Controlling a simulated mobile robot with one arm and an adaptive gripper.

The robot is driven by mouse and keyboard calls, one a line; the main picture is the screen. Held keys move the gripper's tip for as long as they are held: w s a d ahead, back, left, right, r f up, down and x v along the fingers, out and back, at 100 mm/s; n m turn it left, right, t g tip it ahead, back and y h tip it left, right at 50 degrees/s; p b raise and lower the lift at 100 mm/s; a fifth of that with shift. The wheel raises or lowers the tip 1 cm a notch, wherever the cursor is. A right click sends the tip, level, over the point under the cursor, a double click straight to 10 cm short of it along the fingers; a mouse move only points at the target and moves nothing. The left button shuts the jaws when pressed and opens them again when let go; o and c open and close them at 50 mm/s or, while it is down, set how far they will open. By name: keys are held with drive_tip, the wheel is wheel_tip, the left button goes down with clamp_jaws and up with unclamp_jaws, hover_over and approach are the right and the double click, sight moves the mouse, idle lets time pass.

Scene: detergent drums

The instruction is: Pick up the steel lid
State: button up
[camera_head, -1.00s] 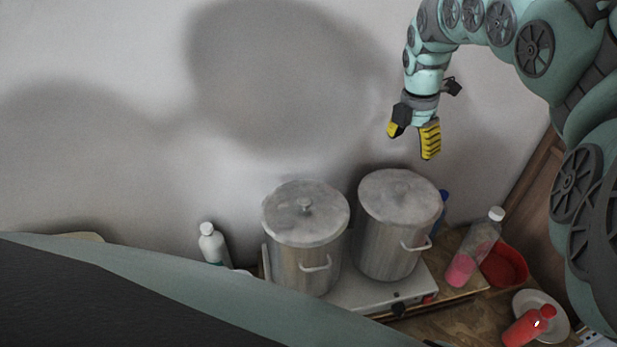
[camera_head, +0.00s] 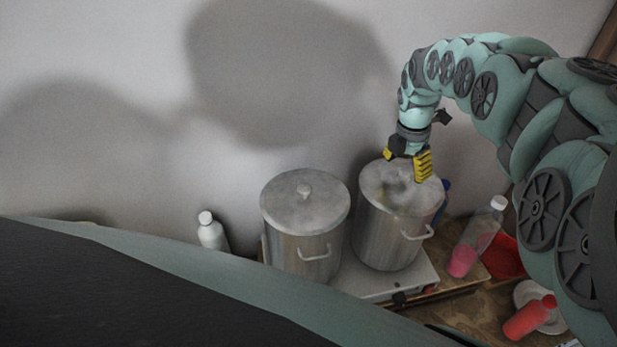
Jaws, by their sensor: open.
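Two tall steel drums stand side by side, each topped with a round steel lid. The left drum's steel lid (camera_head: 285,205) has a small knob in its middle and is in full view. The right drum's steel lid (camera_head: 376,184) lies flat under my gripper (camera_head: 406,163), and dark reflections or shadows show on its top. My gripper points down with its yellow fingers apart and nothing between them. It is low over the back part of the right lid; I cannot tell whether it touches. The fingers hide part of that lid, and I cannot make out its knob.
The left drum (camera_head: 300,253) and right drum (camera_head: 385,238) stand on a white hotplate (camera_head: 372,287). A white bottle (camera_head: 211,233) is at left. A clear bottle with pink liquid (camera_head: 475,243), a red bowl (camera_head: 505,257) and a red bottle (camera_head: 528,318) are at right. The wall is close behind.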

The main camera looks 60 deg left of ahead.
sight(404, 174)
wheel_tip(404, 174, down, 4)
drive_tip(key=shift+r+b, duration=0.2)
drive_tip(key=shift+b, duration=0.65)
drive_tip(key=shift+r, duration=0.1)
drive_tip(key=shift+w, duration=0.1)
clamp_jaws()
